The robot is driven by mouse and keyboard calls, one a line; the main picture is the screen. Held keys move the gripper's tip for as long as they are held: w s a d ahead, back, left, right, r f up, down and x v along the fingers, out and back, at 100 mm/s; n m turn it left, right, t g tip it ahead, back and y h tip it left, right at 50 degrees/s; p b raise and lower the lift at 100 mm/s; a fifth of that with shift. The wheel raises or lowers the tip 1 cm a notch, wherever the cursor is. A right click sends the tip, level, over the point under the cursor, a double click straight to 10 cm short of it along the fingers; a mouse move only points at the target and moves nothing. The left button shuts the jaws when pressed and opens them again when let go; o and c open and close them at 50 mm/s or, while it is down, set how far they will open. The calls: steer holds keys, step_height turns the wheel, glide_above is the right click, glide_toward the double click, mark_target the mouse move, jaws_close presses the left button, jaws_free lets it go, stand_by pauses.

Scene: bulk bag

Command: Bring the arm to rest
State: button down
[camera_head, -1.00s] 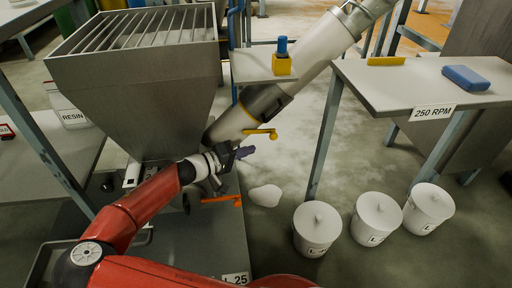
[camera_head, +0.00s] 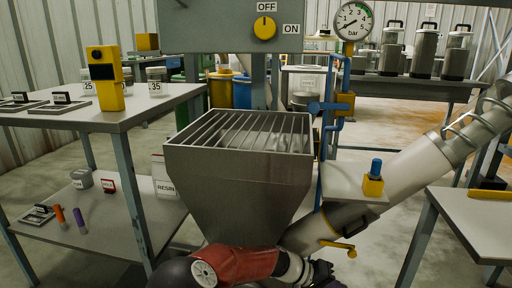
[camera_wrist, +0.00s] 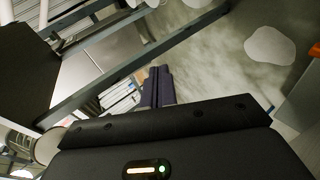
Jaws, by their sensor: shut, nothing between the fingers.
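My red arm (camera_head: 245,265) shows at the bottom of the head view, in front of the hopper's lower end. My gripper (camera_head: 324,274) is at the bottom edge there, below the sloping tube and its yellow handle (camera_head: 338,247), and is partly cut off. In the wrist view the dark fingers of my gripper (camera_wrist: 157,88) are together with nothing between them. They point out over the floor.
The grated hopper (camera_head: 240,165) stands just behind my arm. A sloping grey tube (camera_head: 400,185) runs up to the right. A table (camera_head: 470,225) is at the right and a shelved bench (camera_head: 120,115) at the left. A white patch (camera_wrist: 270,45) lies on the floor.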

steer(key=s+a+r+t+y+p, duration=0.2)
steer(key=s+r+y, duration=0.2)
steer(key=s+r, duration=0.3)
steer(key=s+a+r+n+t+y+p, duration=0.1)
steer(key=s+a+r+t+y+p, duration=0.1)
steer(key=s+r, duration=0.5)
steer(key=s+a+r+n+t+y+p, duration=0.1)
steer(key=s+r+y, duration=0.5)
steer(key=r, duration=0.6)
steer(key=s+a+t+p, duration=0.1)
steer(key=a, duration=0.1)
steer(key=shift+s+a+r, duration=0.35)
steer(key=shift+a, duration=0.05)
